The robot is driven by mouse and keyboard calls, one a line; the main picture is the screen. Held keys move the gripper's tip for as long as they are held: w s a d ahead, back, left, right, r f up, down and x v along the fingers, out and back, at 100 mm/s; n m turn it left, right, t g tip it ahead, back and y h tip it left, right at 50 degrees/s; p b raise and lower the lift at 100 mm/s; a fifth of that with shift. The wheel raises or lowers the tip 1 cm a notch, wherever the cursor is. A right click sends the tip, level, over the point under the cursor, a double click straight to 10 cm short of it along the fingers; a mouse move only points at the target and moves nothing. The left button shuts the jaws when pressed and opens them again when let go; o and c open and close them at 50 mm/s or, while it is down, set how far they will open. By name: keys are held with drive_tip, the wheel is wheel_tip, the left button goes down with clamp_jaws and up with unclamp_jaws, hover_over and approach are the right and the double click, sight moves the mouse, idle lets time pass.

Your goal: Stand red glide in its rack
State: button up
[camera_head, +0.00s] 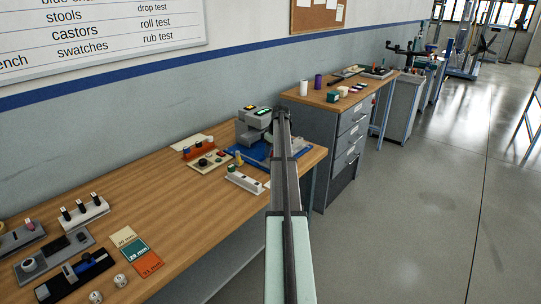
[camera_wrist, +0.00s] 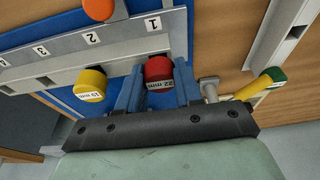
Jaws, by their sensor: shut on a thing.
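The red glide (camera_wrist: 158,72), with a label reading 22 mm, is between the blue fingers of my gripper (camera_wrist: 157,88) in the wrist view. My gripper is shut on it. The grey rack (camera_wrist: 120,38) has numbered places along it. The red glide is close to the place marked 1; I cannot tell whether it is seated there. A yellow glide (camera_wrist: 90,84), labelled 19 mm, is at the place marked 2. In the head view my arm hides the gripper tips and the red glide.
The rack lies over a blue mat (camera_wrist: 68,20). An orange round thing (camera_wrist: 99,9) is beyond the rack. A yellow-and-green piece (camera_wrist: 262,83) and a pale channel (camera_wrist: 277,30) are at right. A grey machine (camera_head: 254,117) stands behind on the bench (camera_head: 160,205).

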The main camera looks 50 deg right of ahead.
drive_tip(key=shift+r, duration=0.7)
drive_tip(key=shift+w+v, duration=0.25)
drive_tip(key=shift+v, duration=0.8)
drive_tip(key=shift+r, duration=0.5)
drive_tip(key=shift+w+v, duration=0.2)
drive_tip(key=shift+v, duration=0.7)
drive_tip(key=shift+w+v, duration=0.25)
drive_tip(key=shift+v, duration=0.7)
drive_tip(key=shift+r, duration=0.25)
drive_tip(key=shift+w+v, duration=0.2)
drive_tip(key=shift+v, duration=0.7)
drive_tip(key=shift+w+v, duration=0.25)
drive_tip(key=shift+v, duration=0.7)
drive_tip(key=shift+w+v, duration=0.2)
drive_tip(key=shift+v, duration=0.7)
drive_tip(key=shift+r, duration=0.15)
drive_tip(key=s+a+f, duration=0.1)
drive_tip(key=s+a, duration=0.2)
drive_tip(key=a, duration=0.5)
drive_tip(key=s+a+f, duration=0.1)
drive_tip(key=s+a, duration=0.3)
drive_tip(key=a, duration=0.5)
drive_tip(key=shift+s+a, duration=0.25)
drive_tip(key=shift+s, duration=0.05)
